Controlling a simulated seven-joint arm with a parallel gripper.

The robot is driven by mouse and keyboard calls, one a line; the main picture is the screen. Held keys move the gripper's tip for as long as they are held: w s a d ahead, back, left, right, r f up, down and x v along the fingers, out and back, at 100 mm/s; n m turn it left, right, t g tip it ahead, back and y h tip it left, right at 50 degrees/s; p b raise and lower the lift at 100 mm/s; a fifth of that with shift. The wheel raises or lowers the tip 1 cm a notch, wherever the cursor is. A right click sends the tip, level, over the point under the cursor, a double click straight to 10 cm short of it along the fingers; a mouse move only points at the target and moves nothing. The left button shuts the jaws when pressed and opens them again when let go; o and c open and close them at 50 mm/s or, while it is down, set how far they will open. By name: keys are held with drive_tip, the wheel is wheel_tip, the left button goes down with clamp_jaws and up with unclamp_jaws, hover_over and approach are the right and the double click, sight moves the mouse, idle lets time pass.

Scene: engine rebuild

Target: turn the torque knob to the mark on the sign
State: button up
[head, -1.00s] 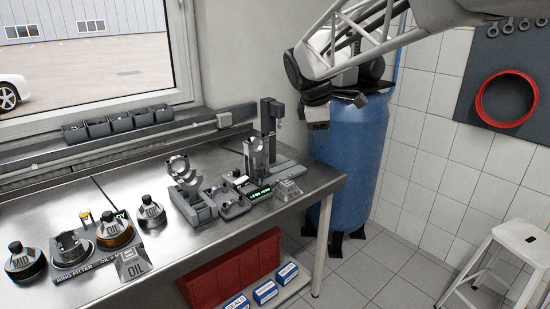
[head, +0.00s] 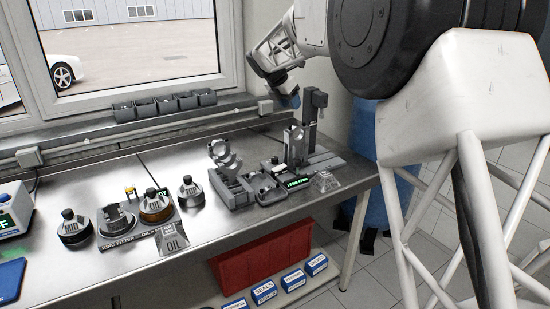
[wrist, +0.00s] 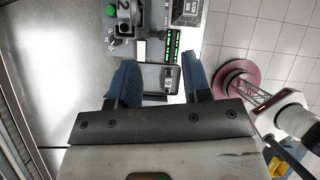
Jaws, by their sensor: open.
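My gripper (head: 290,97) is above the back of the bench, near the tall grey post of a small station; its tips are hard to make out in the head view. In the wrist view my gripper (wrist: 161,82) is open, with its two blue fingers apart and nothing seen held. A dark part with white markings (wrist: 168,80) shows between the fingers, below them. The green-lit display (head: 297,183) of the station also shows in the wrist view (wrist: 173,48). A grey sloped sign (head: 326,181) stands right of the display, too small to read. I cannot tell the torque knob for certain.
A grey cradle (head: 228,178) stands left of the station. Small bins (head: 165,104) line the window sill. A blue tank (head: 366,140) stands beyond the right end.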

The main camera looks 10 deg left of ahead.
drive_tip(key=w+a+f+n, duration=0.2)
drive_tip(key=w+a+f, duration=0.2)
drive_tip(key=a, duration=0.2)
drive_tip(key=m+y, duration=0.2)
hover_over(275, 158)
drive_tip(key=s+a, duration=0.2)
drive_tip(key=s, duration=0.1)
wheel_tip(275, 158, down, 17)
drive_tip(key=shift+w+d+r+g, duration=0.1)
drive_tip(key=shift+d+r+g, duration=0.05)
drive_tip(key=shift+g, duration=0.25)
drive_tip(key=shift+x, duration=3.95)
drive_tip(key=c, duration=0.6)
